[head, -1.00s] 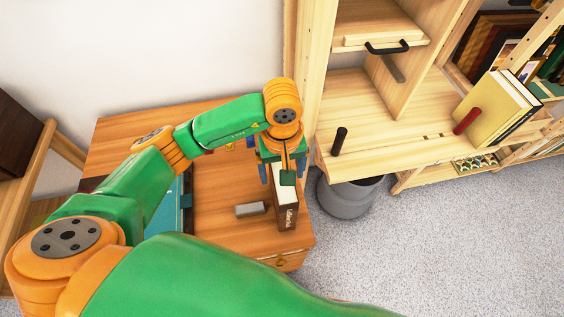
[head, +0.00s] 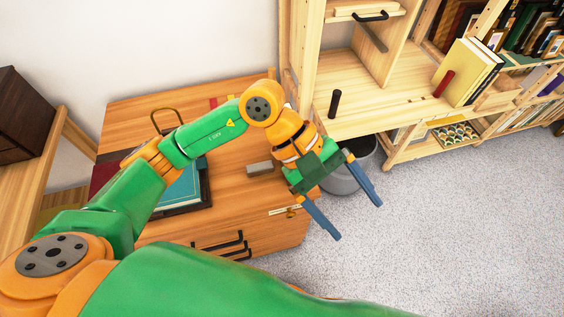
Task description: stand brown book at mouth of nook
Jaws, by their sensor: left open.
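The brown book is not visible now; the spot where it stood on the wooden cabinet (head: 232,206) is covered by my left arm and gripper. My left gripper (head: 356,219) is open, with its two blue fingers spread apart and nothing seen between them. The fingers point down and right, past the cabinet's right edge, over the floor. The pale wooden shelf unit (head: 385,95) stands behind and to the right, with an open recess above its ledge; I cannot tell for sure that this is the nook. My right gripper is not in view.
A grey block (head: 260,168) and a teal book (head: 183,190) lie on the cabinet. A grey bin (head: 348,180) stands beside it. A black peg (head: 334,103), a red cylinder (head: 444,83) and yellow books (head: 463,72) are on the ledge. The carpet (head: 450,230) is clear.

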